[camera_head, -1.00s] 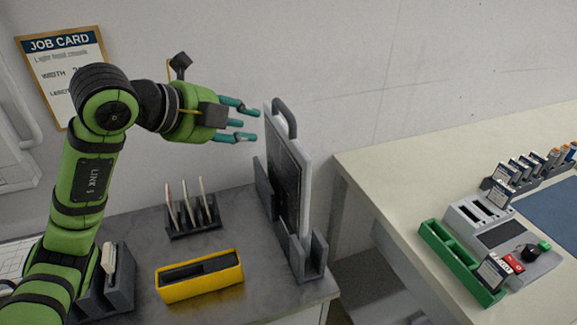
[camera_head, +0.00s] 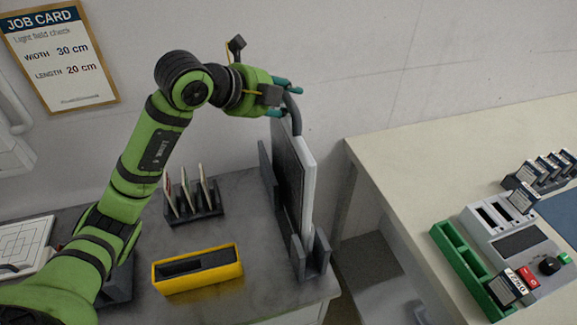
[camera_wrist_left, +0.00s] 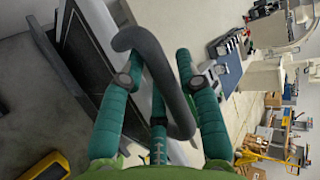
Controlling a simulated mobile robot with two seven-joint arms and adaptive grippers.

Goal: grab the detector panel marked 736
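A grey detector panel (camera_head: 305,190) with a dark face stands upright in a dark grey holder (camera_head: 317,258) at the right end of the cart. No 736 mark can be read on it. Its curved dark handle (camera_head: 294,112) rises from the top and also shows in the left wrist view (camera_wrist_left: 158,62). My left gripper (camera_head: 292,99) is at this handle. In the left wrist view its teal fingers (camera_wrist_left: 162,95) are spread on both sides of the handle, not visibly closed on it. My right gripper is in neither view.
A yellow bin (camera_head: 198,278) and a rack with several thin plates (camera_head: 190,205) stand on the cart (camera_head: 245,210). A second table (camera_head: 430,160) at right carries a green tray (camera_head: 462,262) and a control box (camera_head: 515,240). A job card (camera_head: 62,60) hangs on the wall.

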